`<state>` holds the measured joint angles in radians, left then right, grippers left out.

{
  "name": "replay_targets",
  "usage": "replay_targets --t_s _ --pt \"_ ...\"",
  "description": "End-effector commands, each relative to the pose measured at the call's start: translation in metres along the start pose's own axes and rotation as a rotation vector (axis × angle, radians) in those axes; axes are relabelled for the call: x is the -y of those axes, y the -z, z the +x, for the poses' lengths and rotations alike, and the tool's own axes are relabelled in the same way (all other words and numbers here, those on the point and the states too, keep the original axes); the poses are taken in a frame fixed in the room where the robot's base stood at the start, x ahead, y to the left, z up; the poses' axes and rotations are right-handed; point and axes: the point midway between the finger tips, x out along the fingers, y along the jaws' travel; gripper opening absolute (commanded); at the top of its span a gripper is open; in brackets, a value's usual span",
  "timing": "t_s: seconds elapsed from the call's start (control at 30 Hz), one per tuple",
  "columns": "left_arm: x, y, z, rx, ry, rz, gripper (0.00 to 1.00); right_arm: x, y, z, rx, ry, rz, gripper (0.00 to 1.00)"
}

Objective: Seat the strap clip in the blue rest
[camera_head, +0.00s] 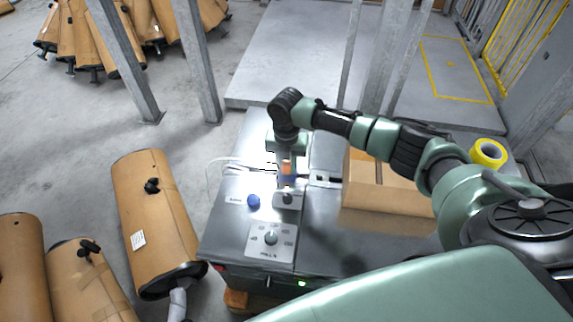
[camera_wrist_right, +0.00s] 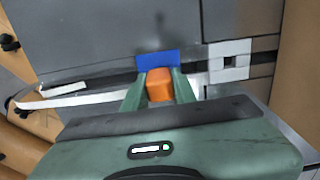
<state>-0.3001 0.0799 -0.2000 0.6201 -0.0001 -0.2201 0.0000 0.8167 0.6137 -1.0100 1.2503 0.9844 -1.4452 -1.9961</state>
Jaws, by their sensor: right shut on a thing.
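The orange strap clip (camera_wrist_right: 159,86) is a small block between the green fingers of my right gripper (camera_wrist_right: 159,90) in the right wrist view, and the fingers are shut on it. In the head view the clip (camera_head: 286,167) shows just below my right gripper (camera_head: 287,164), over the metal bench. The blue rest (camera_wrist_right: 157,61) is a flat blue piece directly beyond the clip in the wrist view. In the head view only a little of the rest (camera_head: 288,181) shows under the clip. I cannot tell whether clip and rest touch. My left gripper is not in view.
A white strap (camera_wrist_right: 62,99) runs left from the gripper. A blue knob (camera_head: 253,201) and a dial panel (camera_head: 270,239) are on the bench nearer me.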

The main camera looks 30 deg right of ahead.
Motion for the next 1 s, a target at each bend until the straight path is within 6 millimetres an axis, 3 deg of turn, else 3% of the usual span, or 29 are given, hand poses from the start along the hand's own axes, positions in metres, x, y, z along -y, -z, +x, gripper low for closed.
replay_targets --t_s 0.53,0.57,0.63,1.0 --pt "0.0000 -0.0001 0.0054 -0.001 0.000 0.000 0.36 0.0000 -0.0001 0.0093 0.000 0.000 0.000 0.00" --pt "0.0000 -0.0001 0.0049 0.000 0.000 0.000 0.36 0.0000 -0.0002 0.0088 0.000 0.000 0.000 0.32" --pt "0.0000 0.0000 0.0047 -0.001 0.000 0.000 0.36 0.0001 -0.0001 0.0084 0.000 0.000 0.000 0.52" --pt "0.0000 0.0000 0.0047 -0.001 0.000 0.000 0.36 -0.0001 -0.0004 0.0053 0.000 0.000 0.000 0.52"
